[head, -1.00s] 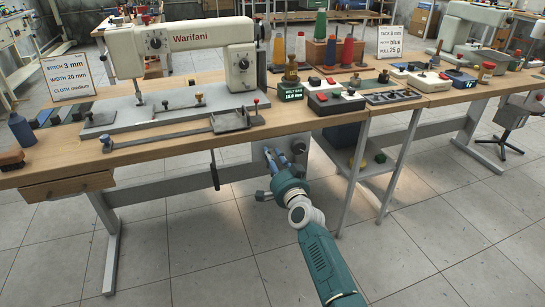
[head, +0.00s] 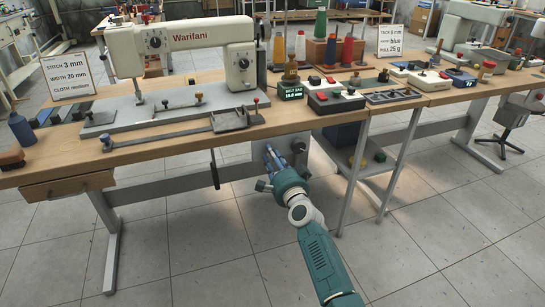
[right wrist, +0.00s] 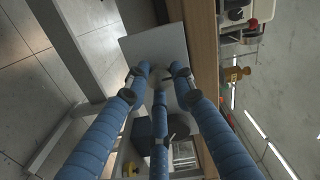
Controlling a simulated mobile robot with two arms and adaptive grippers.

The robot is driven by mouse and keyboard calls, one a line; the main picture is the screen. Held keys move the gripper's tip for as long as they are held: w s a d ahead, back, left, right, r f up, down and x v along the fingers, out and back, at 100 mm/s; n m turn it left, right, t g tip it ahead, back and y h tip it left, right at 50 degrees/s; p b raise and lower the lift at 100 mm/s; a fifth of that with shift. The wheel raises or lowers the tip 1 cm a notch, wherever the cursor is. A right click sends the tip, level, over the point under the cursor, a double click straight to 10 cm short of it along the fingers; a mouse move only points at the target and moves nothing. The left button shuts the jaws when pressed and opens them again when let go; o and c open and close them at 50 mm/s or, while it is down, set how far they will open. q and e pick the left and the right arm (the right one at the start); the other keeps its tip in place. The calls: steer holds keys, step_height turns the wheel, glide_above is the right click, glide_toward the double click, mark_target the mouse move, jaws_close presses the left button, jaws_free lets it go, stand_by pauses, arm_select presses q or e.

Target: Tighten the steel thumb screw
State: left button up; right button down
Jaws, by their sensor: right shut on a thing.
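My right gripper (head: 270,150) reaches under the front edge of the sewing table, its blue fingertips at a grey plate (head: 237,154). In the right wrist view its three blue fingers (right wrist: 159,74) close together against the light grey plate (right wrist: 150,46). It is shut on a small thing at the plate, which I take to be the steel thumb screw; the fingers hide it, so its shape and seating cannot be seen. A dark round knob (head: 298,146) sits on the plate to the right of the fingers. My left gripper is out of view.
The wooden tabletop (head: 150,143) is just above my gripper. A cream sewing machine (head: 190,45) stands on it. A dark hanging lever (head: 214,170) is to the left, and a table leg (head: 352,180) and lower shelf are to the right. The floor in front is clear.

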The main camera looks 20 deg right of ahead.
steer(key=shift+s+a+f, duration=0.1)
steer(key=shift+a+f, duration=0.35)
steer(key=shift+f, duration=0.05)
steer(key=c, duration=1.5)
jaws_free()
steer(key=shift+r, duration=0.1)
steer(key=shift+o, duration=0.2)
steer(key=shift+d+r, duration=0.1)
steer(key=shift+r, duration=0.1)
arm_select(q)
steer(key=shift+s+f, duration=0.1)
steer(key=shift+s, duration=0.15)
arm_select(e)
steer(key=s, duration=1.2)
steer(key=shift+d, duration=0.2)
